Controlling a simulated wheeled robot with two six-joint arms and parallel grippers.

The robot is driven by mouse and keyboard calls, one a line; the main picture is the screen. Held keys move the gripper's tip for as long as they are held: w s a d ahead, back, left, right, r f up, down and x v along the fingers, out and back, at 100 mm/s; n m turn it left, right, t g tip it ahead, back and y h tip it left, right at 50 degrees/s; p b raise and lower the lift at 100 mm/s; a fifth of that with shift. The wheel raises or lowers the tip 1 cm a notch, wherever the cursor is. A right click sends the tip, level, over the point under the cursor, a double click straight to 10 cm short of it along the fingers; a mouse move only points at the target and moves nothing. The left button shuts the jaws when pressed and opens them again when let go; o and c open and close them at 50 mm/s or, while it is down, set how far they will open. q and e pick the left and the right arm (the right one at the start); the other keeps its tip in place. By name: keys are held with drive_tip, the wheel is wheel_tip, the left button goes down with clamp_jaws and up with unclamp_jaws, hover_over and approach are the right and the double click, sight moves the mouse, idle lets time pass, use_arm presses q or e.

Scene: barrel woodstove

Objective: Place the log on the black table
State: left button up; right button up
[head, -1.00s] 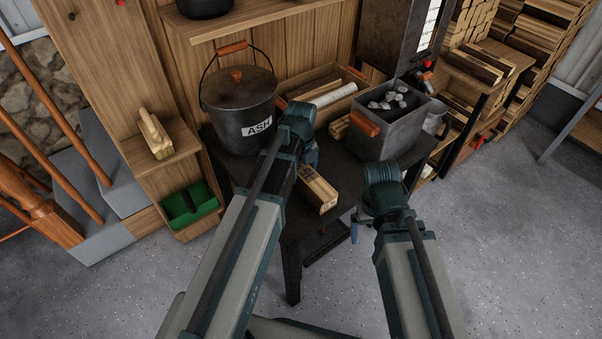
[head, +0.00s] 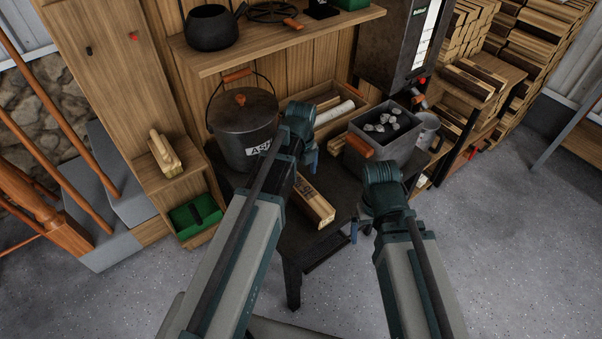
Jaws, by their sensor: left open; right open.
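The log (head: 314,204), pale split wood with dark marks, appears to lie on the black table (head: 343,183) near its front edge. Its far end is partly hidden by my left arm. My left gripper (head: 311,158) is behind and above the log, between the ash bucket and the grey bin; its fingers are mostly hidden by the wrist. My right gripper (head: 358,222) is at the table's right front, right of the log and apart from it. Both grippers are open, and nothing shows in them.
A black ash bucket (head: 243,133) stands at the table's back left. A wooden crate (head: 325,98) and a grey metal bin (head: 383,135) with pale lumps stand behind and right. A shelf (head: 280,37) overhangs the back. A stepped wooden unit holds a green tray (head: 196,215). Floor is clear at right.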

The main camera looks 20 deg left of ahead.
sight(301, 187)
use_arm(q)
wheel_tip(301, 187, up, 4)
drive_tip(key=p, duration=0.2)
drive_tip(key=shift+f+p, duration=0.1)
drive_tip(key=shift+p, duration=0.25)
use_arm(e)
wheel_tip(301, 187, up, 4)
drive_tip(key=shift+f, duration=0.1)
use_arm(q)
drive_tip(key=shift+f, duration=0.15)
use_arm(e)
drive_tip(key=shift+f, duration=0.15)
use_arm(q)
wheel_tip(301, 187, down, 12)
drive_tip(key=b, duration=1.2)
use_arm(e)
wheel_tip(301, 187, down, 12)
use_arm(q)
drive_tip(key=shift+r, duration=0.25)
use_arm(e)
drive_tip(key=shift+r, duration=0.3)
